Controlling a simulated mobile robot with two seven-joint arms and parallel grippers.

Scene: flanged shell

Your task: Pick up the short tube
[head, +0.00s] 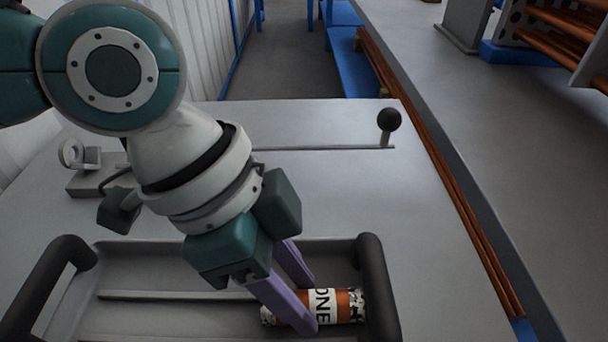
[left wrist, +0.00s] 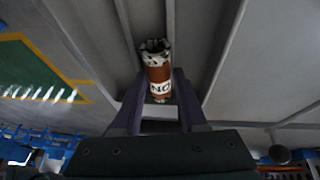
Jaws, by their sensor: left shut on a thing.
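The short tube (head: 348,305) is brown-orange with a white lettered band and black-and-white speckled ends. In the head view it lies in the right part of a grey tray (head: 190,326) with dark handles. My left gripper (head: 308,308) reaches down from the upper left and is shut on the tube, with its purple fingers on either side of it. In the left wrist view the tube (left wrist: 158,72) sits between the fingertips (left wrist: 158,98), its speckled end pointing away. I cannot tell whether the tube still touches the tray. My right gripper is not in view.
The tray's right handle (head: 378,285) stands close to the tube. A lever with a black knob (head: 389,120) rises behind the tray. A grey fixture (head: 98,172) sits at left. The grey surface between the lever and tray is clear.

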